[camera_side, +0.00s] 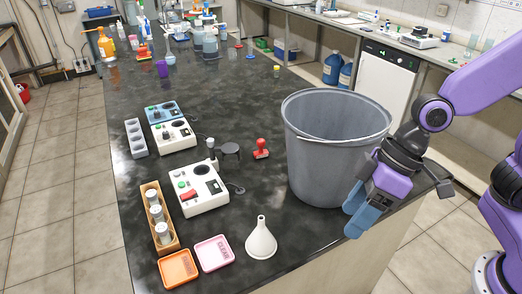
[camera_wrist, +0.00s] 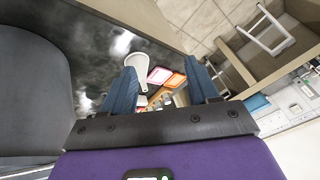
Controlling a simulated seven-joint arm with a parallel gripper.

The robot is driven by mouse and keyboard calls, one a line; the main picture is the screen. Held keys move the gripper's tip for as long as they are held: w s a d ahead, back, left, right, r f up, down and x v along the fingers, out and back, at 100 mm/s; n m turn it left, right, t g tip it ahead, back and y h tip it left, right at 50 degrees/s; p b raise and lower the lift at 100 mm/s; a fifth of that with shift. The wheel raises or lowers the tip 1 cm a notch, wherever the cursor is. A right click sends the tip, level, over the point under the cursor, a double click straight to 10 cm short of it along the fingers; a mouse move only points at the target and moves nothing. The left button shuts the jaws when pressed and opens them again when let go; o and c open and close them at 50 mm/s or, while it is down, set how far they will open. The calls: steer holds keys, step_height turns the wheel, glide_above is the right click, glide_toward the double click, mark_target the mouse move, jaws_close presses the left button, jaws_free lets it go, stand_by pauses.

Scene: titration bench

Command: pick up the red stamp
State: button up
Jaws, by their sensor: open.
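The red stamp (camera_side: 261,149) stands upright on the dark bench top in the side view, just left of the big grey bucket. My gripper (camera_side: 356,212) is at the bench's right front edge, on the near right side of the bucket, well apart from the stamp. Its blue fingers are spread and hold nothing. In the wrist view my gripper (camera_wrist: 163,88) has a clear gap between its fingers. I cannot make out the stamp in the wrist view.
The tall grey bucket (camera_side: 332,150) stands between my gripper and the stamp. A white funnel (camera_side: 261,240), pink tray (camera_side: 213,252) and orange tray (camera_side: 178,269) lie at the front. A white device (camera_side: 203,190) and a dark knobbed item (camera_side: 229,152) are left of the stamp.

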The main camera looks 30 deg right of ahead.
steer(key=w+a+f+m+t, duration=0.1)
steer(key=w+a+m+t, duration=0.5)
steer(key=w, duration=0.5)
steer(key=w+a+f+m+t, duration=0.1)
steer(key=w+a+m+t, duration=0.15)
steer(key=w+a, duration=0.65)
steer(key=m+t+h, duration=0.2)
steer(key=m+h, duration=0.8)
steer(key=h, duration=0.2)
glide_toward(261, 144)
steer(key=x, duration=0.3)
steer(key=shift+w+d, duration=0.2)
steer(key=shift+x, duration=2.7)
steer(key=shift+a+f, duration=0.1)
steer(key=shift+a, duration=0.05)
jaws_close()
